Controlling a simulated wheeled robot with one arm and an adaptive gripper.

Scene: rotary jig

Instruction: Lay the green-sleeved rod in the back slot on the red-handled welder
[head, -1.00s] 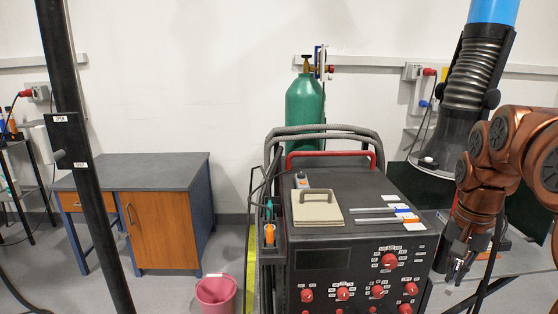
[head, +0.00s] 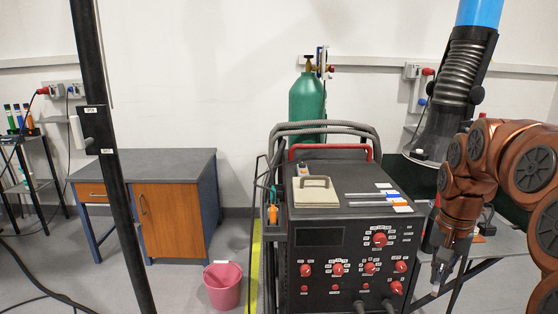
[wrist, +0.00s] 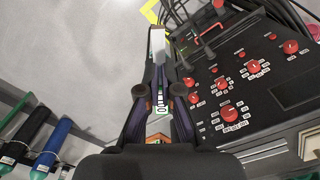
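The red-handled welder (head: 328,232) stands at centre right in the head view. Two thin rods lie on its top, one with a blue sleeve (head: 393,194) and one in front with an orange sleeve (head: 401,202). A white tag (head: 383,185) marks a place behind them, where I see no rod. My gripper (head: 440,278) hangs to the right of the welder, below its top. In the wrist view its fingertips (wrist: 158,62) are close together. A small green patch (wrist: 160,86) shows between the fingers; I cannot tell whether it is a held rod's green sleeve.
A beige lidded box (head: 315,194) sits on the welder's left top, and the red handle (head: 330,147) crosses its back. A green gas cylinder (head: 307,100) stands behind. A workbench (head: 497,245) lies to the right.

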